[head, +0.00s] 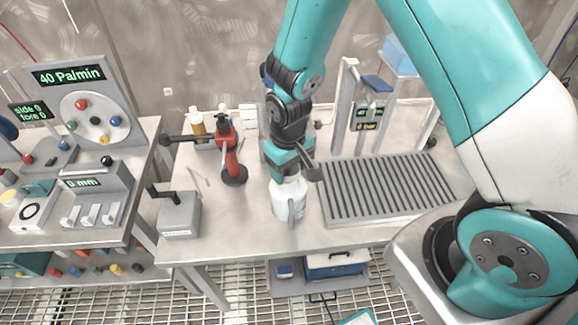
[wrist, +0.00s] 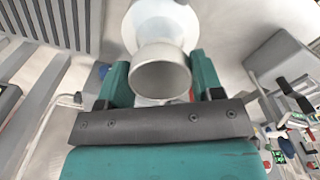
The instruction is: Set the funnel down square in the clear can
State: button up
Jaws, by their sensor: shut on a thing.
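My gripper (head: 289,170) is over the work table, pointing down. In the wrist view its two teal fingers (wrist: 162,76) are shut on the funnel (wrist: 163,54), a pale grey round piece with its open mouth towards the camera. A whitish, see-through can (head: 289,202) with a grey handle stands on the table directly below my gripper. A pale round shape beyond the funnel in the wrist view looks like the can (wrist: 160,15). The gripper covers most of the funnel in the head view. I cannot tell whether the funnel's lower end is inside the can or whether it sits square.
A red stand (head: 229,160) with a dark round base is left of the can. A grey box with a lever (head: 180,215) is at the front left. A ribbed grey tray (head: 385,190) lies close on the right. The table's front edge is just before the can.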

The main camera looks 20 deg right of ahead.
jog(key=o, duration=1.2)
jog(key=shift+c, duration=0.2)
jog(key=shift+r, duration=0.15)
jog(key=shift+r+p, duration=2.9)
jog(key=shift+r, duration=0.5)
